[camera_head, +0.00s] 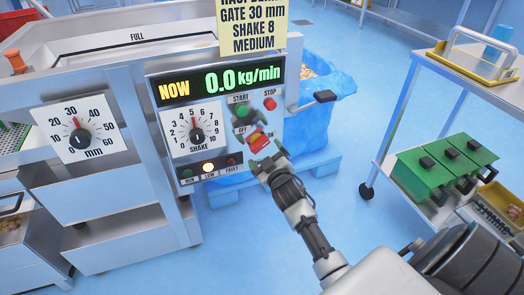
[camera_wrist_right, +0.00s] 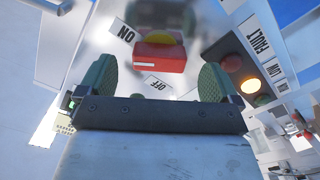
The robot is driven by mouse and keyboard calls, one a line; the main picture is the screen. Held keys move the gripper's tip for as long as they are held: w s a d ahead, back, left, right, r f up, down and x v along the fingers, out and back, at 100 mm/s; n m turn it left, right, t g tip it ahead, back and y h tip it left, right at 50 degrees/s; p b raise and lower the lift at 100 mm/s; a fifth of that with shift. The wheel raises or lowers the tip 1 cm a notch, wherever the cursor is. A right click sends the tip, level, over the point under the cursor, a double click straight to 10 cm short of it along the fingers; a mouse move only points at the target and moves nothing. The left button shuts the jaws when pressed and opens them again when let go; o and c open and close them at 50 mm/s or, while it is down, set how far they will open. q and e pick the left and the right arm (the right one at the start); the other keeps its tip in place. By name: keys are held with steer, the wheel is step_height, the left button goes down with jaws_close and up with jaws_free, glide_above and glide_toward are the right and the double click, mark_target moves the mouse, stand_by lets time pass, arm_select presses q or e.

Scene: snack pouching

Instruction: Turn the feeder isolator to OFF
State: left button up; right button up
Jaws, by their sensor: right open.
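The feeder isolator (camera_head: 258,142) has a red handle with yellow on it, low on the right of the control panel. In the right wrist view the red handle (camera_wrist_right: 158,58) is ahead of my right gripper (camera_wrist_right: 156,80), centred between its two green finger pads and apart from both. I cannot tell which label the handle points to. In the head view my right gripper (camera_head: 268,160) is open and empty, just in front of the isolator. My left gripper is out of view.
The START button (camera_head: 242,111) and STOP button (camera_head: 270,103) sit just above the isolator. The SHAKE dial (camera_head: 196,134) is to its left, with indicator lamps (camera_head: 208,167) below. A lever handle (camera_head: 324,96) sticks out right, by a blue bag (camera_head: 330,125). A cart (camera_head: 450,65) stands further right.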

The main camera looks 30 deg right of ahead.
mark_target(262, 148)
steer(key=shift+b+x, duration=0.3)
steer(key=shift+x, duration=1.6)
steer(key=c, duration=0.9)
steer(key=shift+c, duration=0.2)
